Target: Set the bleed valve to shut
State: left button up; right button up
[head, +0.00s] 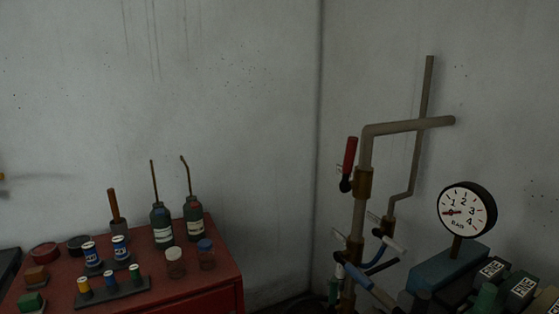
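Pipework with several lever valves stands in the right half of the head view. A red-handled valve (349,158) sits high on the vertical pipe (358,220), its lever pointing up roughly along the pipe. Small tags hang by the valves, too small to read, so I cannot tell which is the bleed valve. Neither of my grippers shows.
A round pressure gauge (467,211) marked BAR stands right of the pipes, above a dark block with labelled parts (520,287). A red cabinet (221,273) at left carries bottles, jars and spools. A room corner lies between them.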

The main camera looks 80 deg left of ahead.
aim_at(345, 186)
jog(key=k+l+u, duration=0.1)
jog(key=u, duration=2)
jog(key=j, duration=0.6)
jog(key=i+j+u, duration=0.1)
jog(key=j, duration=0.5)
